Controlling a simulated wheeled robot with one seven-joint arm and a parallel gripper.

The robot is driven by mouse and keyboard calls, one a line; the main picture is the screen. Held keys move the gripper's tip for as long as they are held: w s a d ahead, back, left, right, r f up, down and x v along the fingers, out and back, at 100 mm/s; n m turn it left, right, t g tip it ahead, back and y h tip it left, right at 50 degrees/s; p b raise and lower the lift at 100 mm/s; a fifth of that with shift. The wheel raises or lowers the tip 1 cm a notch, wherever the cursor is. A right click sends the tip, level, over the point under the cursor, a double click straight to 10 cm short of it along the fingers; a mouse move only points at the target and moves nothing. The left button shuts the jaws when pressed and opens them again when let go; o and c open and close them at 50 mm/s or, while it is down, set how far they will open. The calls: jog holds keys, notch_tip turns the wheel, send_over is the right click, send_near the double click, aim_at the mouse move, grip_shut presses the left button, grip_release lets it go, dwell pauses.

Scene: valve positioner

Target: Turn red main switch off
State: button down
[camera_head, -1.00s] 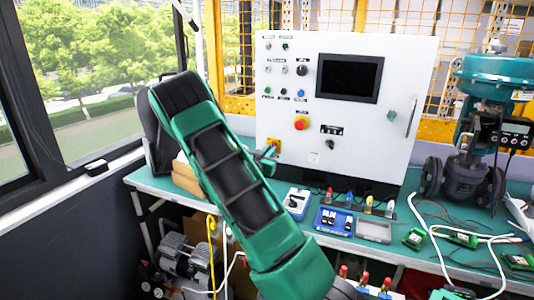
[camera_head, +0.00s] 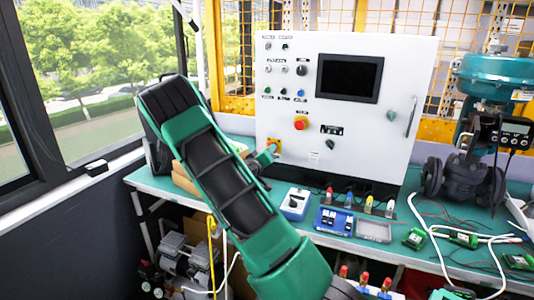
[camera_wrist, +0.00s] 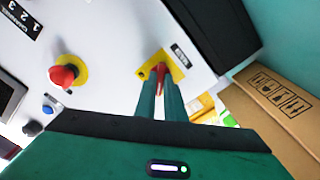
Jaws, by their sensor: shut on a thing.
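The red main switch (camera_wrist: 159,72) has a red handle on a yellow plate at the lower left of the white cabinet front. In the head view its yellow plate (camera_head: 275,146) shows just beyond my fingers. My gripper (camera_wrist: 160,88) has its two green fingers close together around the red handle and is shut on it. In the head view my gripper (camera_head: 268,152) points at the switch, and my arm hides part of it. The handle's exact angle is partly hidden between the fingers.
A red emergency button (camera_head: 300,123) sits on the cabinet (camera_head: 345,135) above right of the switch. A cardboard box (camera_wrist: 275,105) stands close beside my gripper. Below, the green bench holds a blue-white device (camera_head: 295,203) and small tools.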

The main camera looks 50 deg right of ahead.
jog(key=shift+w+a+n, duration=0.1)
jog(key=shift+w+n, duration=0.1)
jog(key=shift+n, duration=0.4)
jog(key=c, duration=1.8)
grip_release()
jog(key=shift+c, duration=0.2)
jog(key=shift+s, duration=0.1)
jog(key=v, duration=1)
jog(key=shift+a, duration=0.3)
jog(key=shift+s+f, duration=0.15)
